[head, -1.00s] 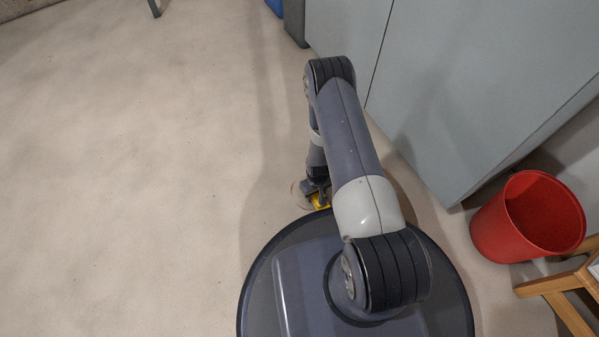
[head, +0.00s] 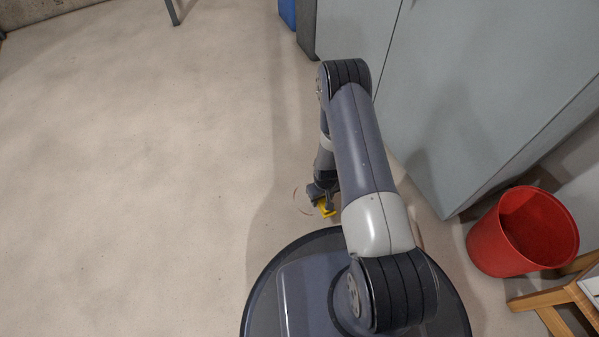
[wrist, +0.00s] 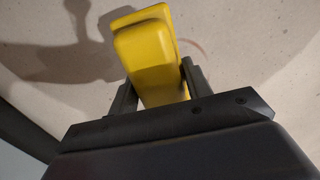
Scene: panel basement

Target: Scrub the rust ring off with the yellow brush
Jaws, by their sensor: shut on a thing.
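The yellow brush (head: 327,209) is in my gripper (head: 321,195), low over the floor just in front of my base. In the wrist view the brush (wrist: 150,62) sits between the two fingers of my gripper (wrist: 156,84), which are shut on it. The bristles are hidden, so I cannot tell whether they touch the floor. The rust ring (head: 296,193) shows only as thin, broken reddish arcs just left of the brush. In the wrist view a faint brownish arc of the ring (wrist: 198,48) shows right of the brush; the brush hides part of that area.
A tall grey cabinet (head: 440,110) stands close to the right of my arm. A red bucket (head: 500,245) and a wooden piece of furniture (head: 545,300) are at the lower right. A blue object (head: 287,12) is at the top. The floor (head: 150,180) on the left is clear.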

